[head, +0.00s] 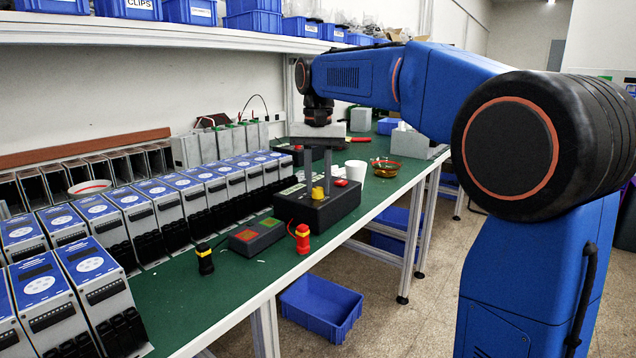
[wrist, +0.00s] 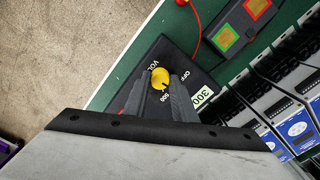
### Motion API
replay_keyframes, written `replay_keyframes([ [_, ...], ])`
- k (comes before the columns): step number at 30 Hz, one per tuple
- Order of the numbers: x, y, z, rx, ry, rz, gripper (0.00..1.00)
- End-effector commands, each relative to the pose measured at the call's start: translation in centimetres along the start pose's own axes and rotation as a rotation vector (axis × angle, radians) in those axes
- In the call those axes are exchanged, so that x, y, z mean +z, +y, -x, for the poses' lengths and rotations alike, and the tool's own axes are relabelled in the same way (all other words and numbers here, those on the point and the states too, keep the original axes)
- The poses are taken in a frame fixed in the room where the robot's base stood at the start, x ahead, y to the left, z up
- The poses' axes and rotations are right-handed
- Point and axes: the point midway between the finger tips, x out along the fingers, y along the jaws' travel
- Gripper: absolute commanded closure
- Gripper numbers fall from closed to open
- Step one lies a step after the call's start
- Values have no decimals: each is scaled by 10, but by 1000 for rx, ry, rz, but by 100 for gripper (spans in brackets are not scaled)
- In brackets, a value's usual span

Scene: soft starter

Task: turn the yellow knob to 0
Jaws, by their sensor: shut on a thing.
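The yellow knob (wrist: 160,77) sits on top of a black box (head: 322,211) on the green bench. In the head view the knob (head: 318,193) shows below my gripper (head: 318,184), which points straight down at it. In the wrist view my gripper (wrist: 163,83) has its two grey fingers at the knob, shut on it. Lettering around the knob includes "OFF", part of "VOL" and a number partly covered by the fingers. A "300" label (wrist: 203,96) lies to the right. I cannot tell which mark the knob points to.
A grey box with red and green buttons (head: 257,237) stands beside the black box. Rows of blue-topped units (head: 95,209) fill the left. A white cup (head: 356,171) stands behind.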

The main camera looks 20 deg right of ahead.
Motion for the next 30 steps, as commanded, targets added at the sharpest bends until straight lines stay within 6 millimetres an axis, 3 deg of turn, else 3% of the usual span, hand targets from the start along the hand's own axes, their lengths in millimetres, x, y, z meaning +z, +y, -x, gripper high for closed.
replay_keyframes([
  [18, 0, 0, 0, 0, 1, 461, 98],
  [30, 0, 0, 0, 0, 1, 613, 98],
])
